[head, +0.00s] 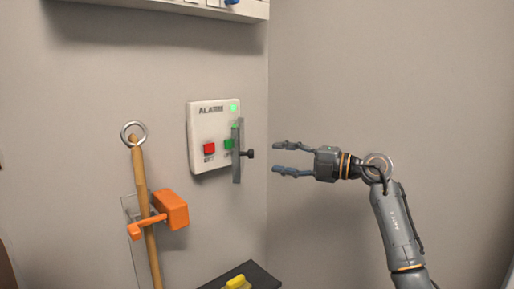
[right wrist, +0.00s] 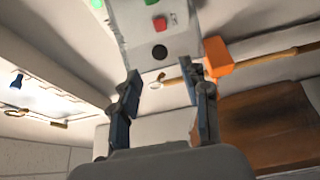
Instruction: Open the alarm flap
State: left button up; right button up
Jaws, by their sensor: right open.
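A white alarm box (head: 203,128) with a red button, a green button and a green light is on the wall. Its grey flap (head: 237,165) shows nearly edge-on at the box's right side, standing out from the box face. A dark knob (head: 250,153) sticks out from the flap to the right. My right gripper (head: 276,157) is open and empty, right of the knob with a gap between. In the right wrist view the knob (right wrist: 159,52) lies ahead, between and beyond the open fingers (right wrist: 163,82). My left gripper is not in view.
A wooden pole (head: 140,180) with a ring on top stands at an orange holder (head: 172,209) left of and below the box. A shelf (head: 190,9) is above. A dark tray (head: 262,275) with a yellow item is below. The right side is free.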

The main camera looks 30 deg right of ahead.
jog(key=p+x, duration=0.2)
jog(key=x, duration=0.5)
jog(key=shift+w+p, duration=0.2)
jog(key=shift+p, duration=0.1)
jog(key=shift+a, duration=0.15)
grip_shut()
